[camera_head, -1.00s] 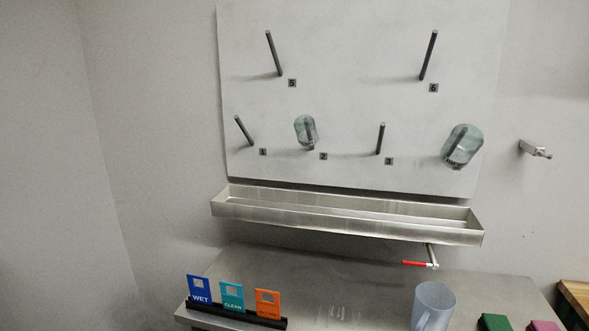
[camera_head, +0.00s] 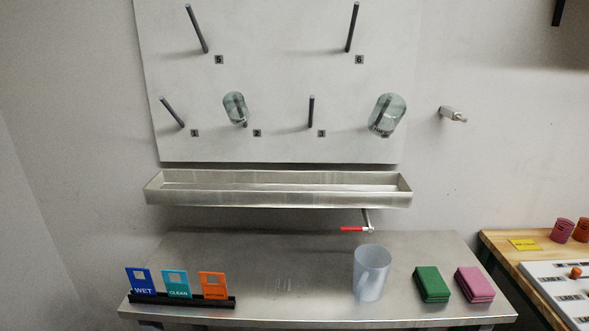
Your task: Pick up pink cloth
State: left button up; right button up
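The pink cloth (camera_head: 475,284) lies folded in a small stack on the steel table (camera_head: 320,309), near its right end. A green folded cloth (camera_head: 432,284) lies just to its left, a small gap apart. Neither of my grippers shows in the head view, so their place relative to the cloth cannot be seen.
A clear beaker (camera_head: 371,273) stands left of the green cloth. A black holder (camera_head: 185,299) with blue, teal and orange cards stands at the table's left. A steel trough (camera_head: 280,198) and red-handled valve (camera_head: 355,229) are behind. A wooden table (camera_head: 500,247) stands at right.

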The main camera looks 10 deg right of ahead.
aim_at(476, 287)
jog(key=z, duration=1.4)
